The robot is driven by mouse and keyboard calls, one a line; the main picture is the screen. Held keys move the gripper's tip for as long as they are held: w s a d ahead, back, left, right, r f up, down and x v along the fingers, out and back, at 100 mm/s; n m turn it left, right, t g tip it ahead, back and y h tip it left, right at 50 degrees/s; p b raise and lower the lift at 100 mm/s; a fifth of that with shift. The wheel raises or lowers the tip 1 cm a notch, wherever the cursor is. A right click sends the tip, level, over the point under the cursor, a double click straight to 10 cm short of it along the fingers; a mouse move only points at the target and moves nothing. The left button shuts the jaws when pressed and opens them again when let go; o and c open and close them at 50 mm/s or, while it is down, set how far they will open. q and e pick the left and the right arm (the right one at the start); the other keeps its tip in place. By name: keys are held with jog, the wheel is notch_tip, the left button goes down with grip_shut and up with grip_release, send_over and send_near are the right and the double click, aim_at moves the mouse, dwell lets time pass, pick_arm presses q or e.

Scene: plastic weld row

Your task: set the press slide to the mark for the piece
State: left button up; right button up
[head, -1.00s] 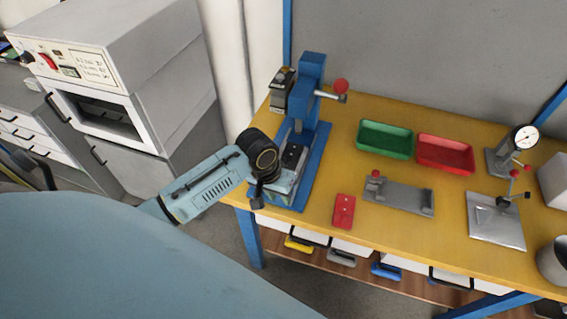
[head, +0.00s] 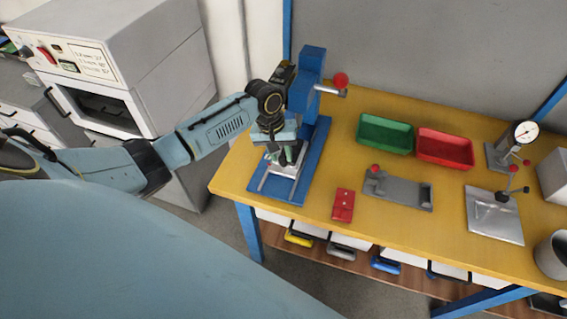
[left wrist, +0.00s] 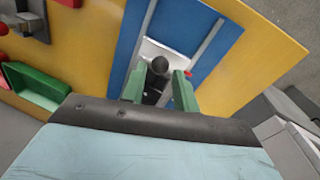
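The blue press (head: 309,78) stands at the table's left end, with a red-balled lever (head: 340,80). Its blue base (head: 317,148) carries a pale slide plate with rails (head: 280,186). My left gripper (head: 286,156) is over this slide and covers part of it. In the left wrist view, the green fingers of my left gripper (left wrist: 160,80) stand apart, with a round black knob (left wrist: 160,64) between or just beyond their tips. I see gaps beside the knob; contact is not clear. The mark cannot be made out. My right gripper is not in view.
A red plate (head: 343,205) and a grey fixture (head: 398,191) lie right of the press. Green (head: 385,134) and red (head: 445,148) trays sit behind. A dial gauge stand (head: 522,135) is at the right. Bare yellow tabletop lies between these things.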

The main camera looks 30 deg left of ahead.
aim_at(283, 162)
pick_arm(q)
jog(key=shift+w+d+f, duration=0.1)
jog(key=shift+d+f, duration=0.1)
jog(key=shift+f, duration=0.8)
jog(key=shift+w+d+f, duration=0.1)
jog(key=shift+d+f, duration=0.05)
jog(key=shift+f, duration=0.85)
jog(key=shift+c, duration=0.4)
grip_shut()
jog(key=shift+a, duration=0.1)
